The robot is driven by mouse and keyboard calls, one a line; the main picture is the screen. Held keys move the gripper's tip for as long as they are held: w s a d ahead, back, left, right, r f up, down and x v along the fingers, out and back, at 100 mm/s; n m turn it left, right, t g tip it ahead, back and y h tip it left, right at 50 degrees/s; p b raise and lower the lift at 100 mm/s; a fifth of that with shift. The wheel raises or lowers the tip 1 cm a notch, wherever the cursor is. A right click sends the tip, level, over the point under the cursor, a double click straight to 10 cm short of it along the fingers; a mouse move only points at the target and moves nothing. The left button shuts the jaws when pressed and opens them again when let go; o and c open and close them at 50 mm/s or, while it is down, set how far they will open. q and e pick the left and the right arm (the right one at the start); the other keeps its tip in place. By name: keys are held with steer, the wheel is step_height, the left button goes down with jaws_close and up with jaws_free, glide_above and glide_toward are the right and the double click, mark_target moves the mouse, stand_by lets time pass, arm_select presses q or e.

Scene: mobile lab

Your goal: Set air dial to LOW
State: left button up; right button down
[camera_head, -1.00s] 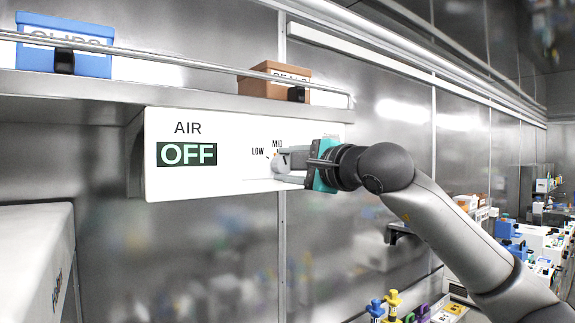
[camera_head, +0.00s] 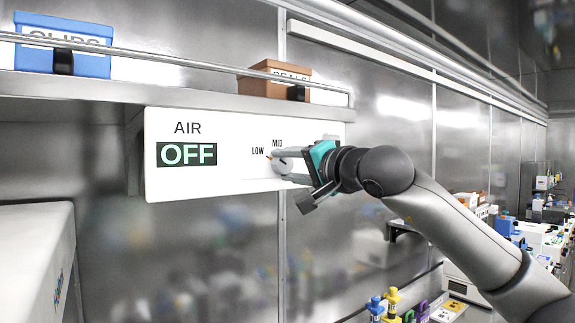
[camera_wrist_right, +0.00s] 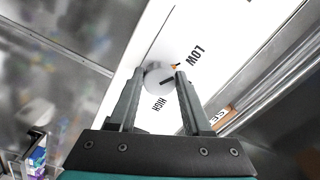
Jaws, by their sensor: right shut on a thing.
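The white air panel (camera_head: 230,180) hangs under the shelf, and its display (camera_head: 187,154) reads OFF. The round grey-white air dial (camera_head: 279,164) is at the panel's right part, partly hidden by my fingers. The LOW label (camera_head: 258,152) and MID label (camera_head: 277,142) are beside it. My right gripper (camera_head: 283,166) is shut on the dial, rolled at a tilt. In the right wrist view the dial (camera_wrist_right: 158,77) sits between the fingertips (camera_wrist_right: 163,78); a small orange mark (camera_wrist_right: 175,66) at its edge lies toward LOW (camera_wrist_right: 194,57). HIGH (camera_wrist_right: 159,103) also shows. My left gripper is not in view.
A shelf with a rail (camera_head: 200,73) runs above the panel and bears a blue box (camera_head: 90,62) and a brown box (camera_head: 260,84). A white unit (camera_head: 35,250) stands at lower left. Bench items (camera_head: 392,300) are at lower right.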

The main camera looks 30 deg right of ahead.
steer(key=shift+f, duration=0.1)
stand_by(0.4)
steer(key=shift+c, duration=1.7)
jaws_free()
steer(key=shift+s, duration=0.1)
steer(key=s+d+b, duration=0.1)
steer(key=s+b, duration=0.6)
steer(key=s, duration=0.8)
